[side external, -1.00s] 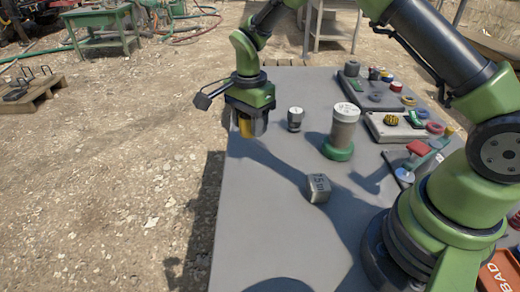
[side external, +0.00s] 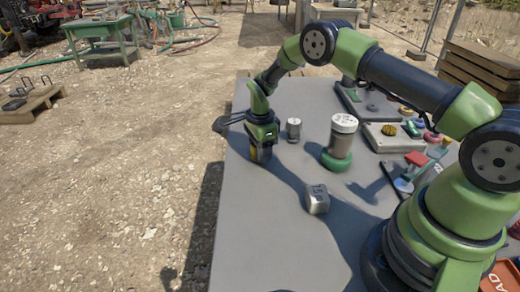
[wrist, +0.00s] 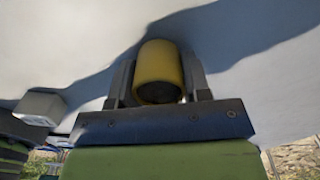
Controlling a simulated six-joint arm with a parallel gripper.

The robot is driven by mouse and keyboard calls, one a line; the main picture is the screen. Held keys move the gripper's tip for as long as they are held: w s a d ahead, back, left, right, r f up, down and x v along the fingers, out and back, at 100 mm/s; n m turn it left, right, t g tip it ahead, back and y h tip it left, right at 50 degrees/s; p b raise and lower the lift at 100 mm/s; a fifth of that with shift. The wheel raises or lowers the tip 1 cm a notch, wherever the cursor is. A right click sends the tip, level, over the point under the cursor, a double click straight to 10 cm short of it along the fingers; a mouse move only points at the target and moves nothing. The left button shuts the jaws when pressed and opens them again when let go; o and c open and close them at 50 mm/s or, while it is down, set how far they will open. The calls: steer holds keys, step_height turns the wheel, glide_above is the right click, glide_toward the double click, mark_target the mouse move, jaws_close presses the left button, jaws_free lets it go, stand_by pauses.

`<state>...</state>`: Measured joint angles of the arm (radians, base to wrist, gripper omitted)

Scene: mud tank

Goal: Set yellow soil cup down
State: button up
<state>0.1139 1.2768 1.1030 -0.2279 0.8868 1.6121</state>
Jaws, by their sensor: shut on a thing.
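My gripper (side external: 262,150) is low over the left part of the grey table, pointing down. It is shut on the yellow soil cup (side external: 254,154), which shows only as a small yellow patch between the dark fingers in the side view. In the wrist view the yellow cup (wrist: 160,62) sits between the two dark fingers, one on each side. I cannot tell whether the cup's bottom touches the table (side external: 270,225).
A small metal weight (side external: 293,129) stands just right of my gripper. A tall cylinder with a white lid and green base (side external: 341,143) stands farther right. A metal block (side external: 317,199) lies nearer the camera. Trays with small parts (side external: 393,137) fill the right. The front left table is clear.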

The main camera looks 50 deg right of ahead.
steer(key=shift+f, duration=0.2)
steer(key=o, duration=0.9)
steer(key=shift+o, duration=0.2)
